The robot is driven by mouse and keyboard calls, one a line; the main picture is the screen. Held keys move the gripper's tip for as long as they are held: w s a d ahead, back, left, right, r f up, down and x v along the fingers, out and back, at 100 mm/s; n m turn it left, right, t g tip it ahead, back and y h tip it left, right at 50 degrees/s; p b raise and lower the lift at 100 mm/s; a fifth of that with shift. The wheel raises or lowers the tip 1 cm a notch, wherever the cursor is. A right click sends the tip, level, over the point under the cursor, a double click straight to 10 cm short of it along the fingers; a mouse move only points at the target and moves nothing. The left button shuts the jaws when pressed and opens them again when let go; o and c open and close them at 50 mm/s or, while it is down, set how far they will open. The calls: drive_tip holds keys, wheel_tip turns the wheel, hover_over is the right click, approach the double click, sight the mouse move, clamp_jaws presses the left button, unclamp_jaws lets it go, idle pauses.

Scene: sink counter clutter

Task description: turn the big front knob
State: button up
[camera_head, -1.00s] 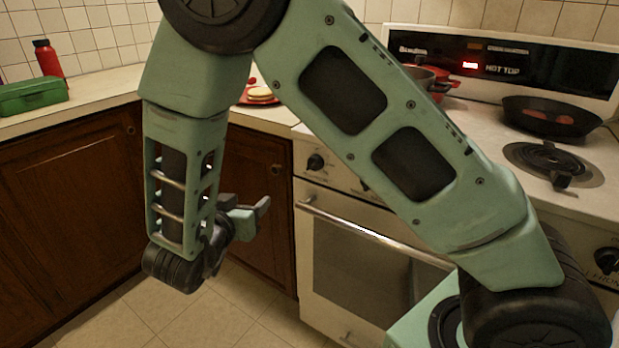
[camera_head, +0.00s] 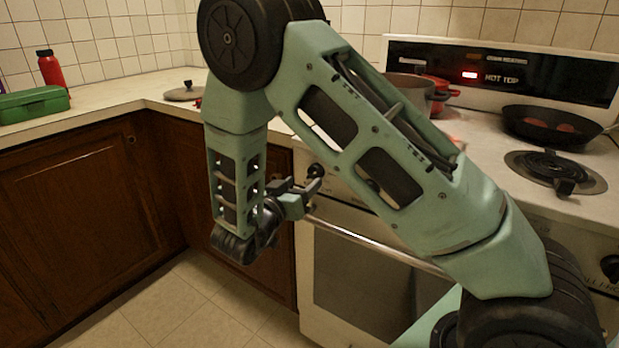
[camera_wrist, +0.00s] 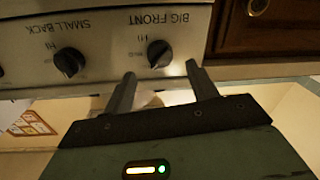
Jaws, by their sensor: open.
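The big front knob (camera_wrist: 160,53) is a dark round knob on the stove's pale front panel, with the label "BIG FRONT" upside down beside it in the wrist view. In the head view the knob (camera_head: 316,171) is at the left end of the panel. My gripper (camera_wrist: 161,69) is open and empty. Its two fingers point at the panel, one on each side of the knob's line, with the tips short of the knob. In the head view my gripper (camera_head: 301,186) is just in front of the knob, at the stove's left corner.
The small back knob (camera_wrist: 69,62) is beside it on the panel. The oven handle (camera_head: 375,246) runs below the panel. A wooden cabinet (camera_wrist: 262,28) adjoins the stove. A black pan (camera_head: 545,124) and a pot (camera_head: 408,88) stand on the stovetop. The floor (camera_head: 190,300) in front is clear.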

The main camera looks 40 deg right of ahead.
sight(311, 175)
drive_tip(key=shift+x, duration=2.35)
drive_tip(key=c, duration=1)
